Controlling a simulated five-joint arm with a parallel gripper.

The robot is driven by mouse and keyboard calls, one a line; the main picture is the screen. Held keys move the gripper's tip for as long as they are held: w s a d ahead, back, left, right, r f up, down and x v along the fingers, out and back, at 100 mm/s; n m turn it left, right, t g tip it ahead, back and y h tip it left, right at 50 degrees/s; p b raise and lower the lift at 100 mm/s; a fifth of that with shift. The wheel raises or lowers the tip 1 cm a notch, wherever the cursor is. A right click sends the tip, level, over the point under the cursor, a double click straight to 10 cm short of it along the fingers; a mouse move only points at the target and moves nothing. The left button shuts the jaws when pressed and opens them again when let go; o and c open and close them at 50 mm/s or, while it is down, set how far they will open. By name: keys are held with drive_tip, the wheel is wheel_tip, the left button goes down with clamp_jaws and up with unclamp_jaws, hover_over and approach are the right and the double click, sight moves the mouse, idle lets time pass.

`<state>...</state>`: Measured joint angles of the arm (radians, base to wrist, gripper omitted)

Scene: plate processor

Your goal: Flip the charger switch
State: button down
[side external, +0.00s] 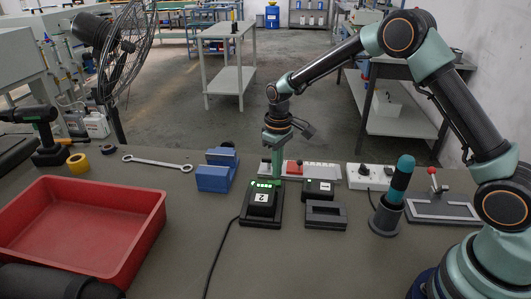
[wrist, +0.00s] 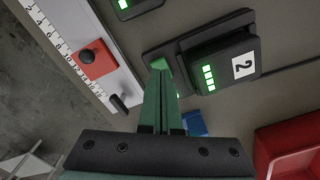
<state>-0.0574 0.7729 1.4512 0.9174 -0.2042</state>
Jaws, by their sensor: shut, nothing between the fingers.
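The black charger (side external: 262,218) stands on the bench with its cable running toward the front. A battery marked 2 (side external: 261,199) sits in it with green bars lit; in the wrist view that battery (wrist: 222,62) is right of my fingers. My gripper (side external: 277,178) points down at the charger's far edge, its green fingers shut and empty. In the wrist view the fingertips (wrist: 160,66) lie over the charger's end beside the battery. The switch is not clearly visible; a bright green patch shows at the fingertips, and I cannot tell whether they touch it.
A ruler strip with a red block (side external: 294,167) lies behind the charger. A unit marked 1 (side external: 319,189) and an empty black cradle (side external: 326,214) are at its right. A blue vise (side external: 216,172) and red tray (side external: 85,222) are left. A screwdriver in a holder (side external: 386,217) stands right.

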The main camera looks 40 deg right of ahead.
drive_tip(key=shift+f, duration=1.2)
idle(0.7)
drive_tip(key=shift+r, duration=3.55)
drive_tip(key=shift+r, duration=0.1)
wheel_tip(320, 180, up, 7)
drive_tip(key=t, duration=0.1)
hover_over(277, 182)
drive_tip(key=s, duration=0.3)
drive_tip(key=s+d+r+m+t, duration=0.2)
drive_tip(key=s+r+t, duration=0.1)
drive_tip(key=s+r, duration=0.65)
drive_tip(key=s+f+m+t, duration=0.1)
drive_tip(key=s, duration=0.7)
drive_tip(key=shift+d+f+t, duration=0.3)
drive_tip(key=shift+d+f, duration=0.05)
drive_tip(key=shift+f, duration=0.05)
